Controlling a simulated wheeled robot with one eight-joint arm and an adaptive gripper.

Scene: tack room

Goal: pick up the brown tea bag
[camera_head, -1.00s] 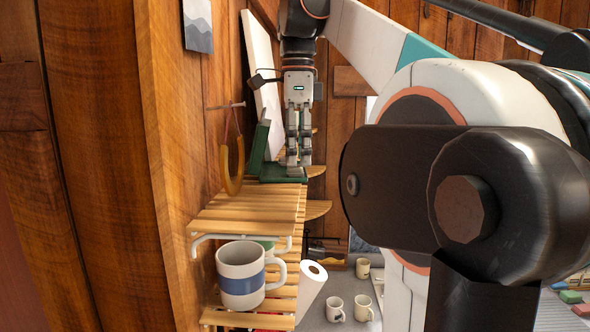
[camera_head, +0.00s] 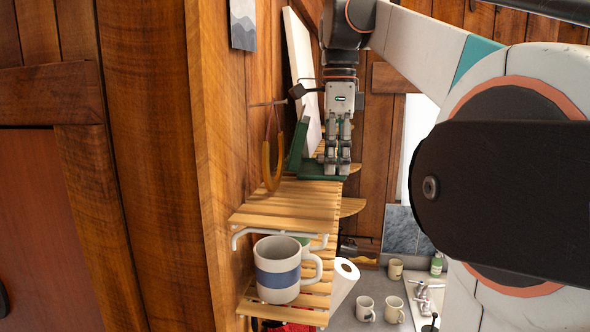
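I cannot make out a brown tea bag anywhere in this view. My gripper (camera_head: 337,170) points down over the upper slatted wooden shelf (camera_head: 285,205), at its far end. Its fingers are in front of a green stand (camera_head: 313,170) on that shelf. The fingers look close together, but I cannot tell whether they are open or shut, or whether they touch the stand. Anything small between or behind the fingers is hidden.
A white mug with a blue band (camera_head: 277,270) stands on the lower shelf. A yellow-brown loop (camera_head: 272,165) hangs on the wooden wall at left. A white paper roll (camera_head: 344,280) is beside the shelves. Several mugs (camera_head: 394,309) stand lower down. My arm hides the right side.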

